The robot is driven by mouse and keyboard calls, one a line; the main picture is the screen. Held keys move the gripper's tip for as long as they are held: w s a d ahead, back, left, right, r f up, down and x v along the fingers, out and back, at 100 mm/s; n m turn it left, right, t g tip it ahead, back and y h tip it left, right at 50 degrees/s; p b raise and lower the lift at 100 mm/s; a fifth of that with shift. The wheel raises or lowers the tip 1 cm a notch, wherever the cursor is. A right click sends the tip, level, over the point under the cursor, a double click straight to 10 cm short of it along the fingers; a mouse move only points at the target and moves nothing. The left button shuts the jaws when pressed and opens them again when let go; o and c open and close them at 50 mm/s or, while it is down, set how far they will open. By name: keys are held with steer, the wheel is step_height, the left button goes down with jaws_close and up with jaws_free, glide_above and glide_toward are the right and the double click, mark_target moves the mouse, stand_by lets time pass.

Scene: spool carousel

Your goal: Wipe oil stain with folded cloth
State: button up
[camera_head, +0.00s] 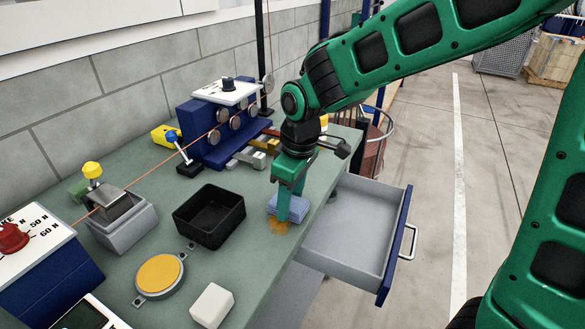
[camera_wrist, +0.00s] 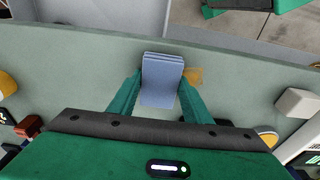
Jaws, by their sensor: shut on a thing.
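A folded blue cloth (camera_head: 279,206) is on or just above the green bench top, near its front edge above the open drawer. It also shows in the wrist view (camera_wrist: 161,80). My gripper (camera_head: 283,212) points down and is shut on the cloth, with one green finger on each side of it in the wrist view (camera_wrist: 161,90). A brownish-orange oil stain (camera_head: 279,228) lies on the bench beside the cloth, on its near side in the head view. In the wrist view the stain (camera_wrist: 193,76) shows just right of the cloth, partly hidden by a finger.
An open grey drawer (camera_head: 345,240) juts out below the bench edge. A black bin (camera_head: 209,216), a yellow round pad (camera_head: 160,274) and a white block (camera_head: 212,305) stand left of the stain. A blue roller unit (camera_head: 205,130) stands at the back.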

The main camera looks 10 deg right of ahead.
step_height(320, 180, up, 2)
steer(key=shift+s+a, duration=0.1)
steer(key=shift+a, duration=0.05)
steer(key=shift+r, duration=2.8)
